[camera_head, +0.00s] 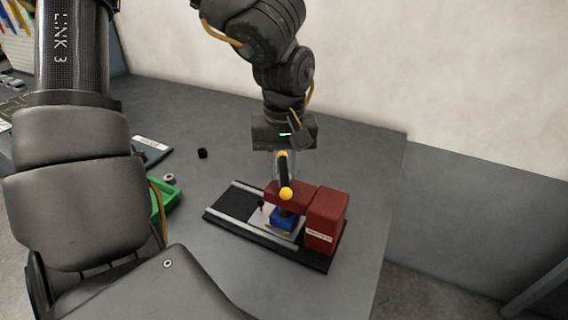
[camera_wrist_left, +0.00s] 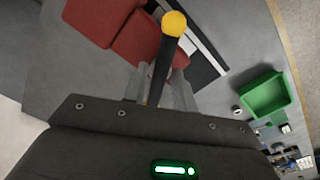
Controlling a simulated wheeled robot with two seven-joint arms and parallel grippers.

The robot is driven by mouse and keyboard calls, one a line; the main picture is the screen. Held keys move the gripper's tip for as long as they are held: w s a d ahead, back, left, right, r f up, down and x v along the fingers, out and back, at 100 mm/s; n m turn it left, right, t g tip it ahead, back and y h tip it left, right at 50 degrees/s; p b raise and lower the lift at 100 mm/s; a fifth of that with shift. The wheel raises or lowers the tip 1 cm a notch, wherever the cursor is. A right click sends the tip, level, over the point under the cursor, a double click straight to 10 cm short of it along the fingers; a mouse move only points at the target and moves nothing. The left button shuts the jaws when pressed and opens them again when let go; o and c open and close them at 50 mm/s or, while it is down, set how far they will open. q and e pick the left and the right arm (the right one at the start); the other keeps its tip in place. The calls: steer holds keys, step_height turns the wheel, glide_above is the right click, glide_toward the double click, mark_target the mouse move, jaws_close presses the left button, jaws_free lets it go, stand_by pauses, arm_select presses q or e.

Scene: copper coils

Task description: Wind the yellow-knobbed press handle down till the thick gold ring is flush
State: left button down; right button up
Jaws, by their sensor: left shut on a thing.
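The red press (camera_head: 325,219) stands on a black base with pale rails near the right end of the grey table. Its black handle with yellow knobs (camera_head: 285,193) is on top; one knob shows large in the left wrist view (camera_wrist_left: 174,24). My left gripper (camera_head: 284,162) comes down from above and is shut on the handle; its fingers show on both sides of the black bar in the left wrist view (camera_wrist_left: 160,88). A blue block (camera_head: 284,219) sits under the press head. I cannot make out the gold ring. My right gripper does not show.
A green tray (camera_head: 166,197) stands left of the press and also shows in the left wrist view (camera_wrist_left: 265,97). A small black cube (camera_head: 202,153) and a dark flat plate (camera_head: 152,151) lie further back. Table around the press is mostly clear. A wall rises behind.

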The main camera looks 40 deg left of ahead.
arm_select(q)
steer(key=c, duration=1.4)
jaws_free()
steer(key=shift+r, duration=0.1)
steer(key=shift+r+p, duration=2.75)
steer(key=shift+r, duration=0.7)
steer(key=shift+w, duration=0.1)
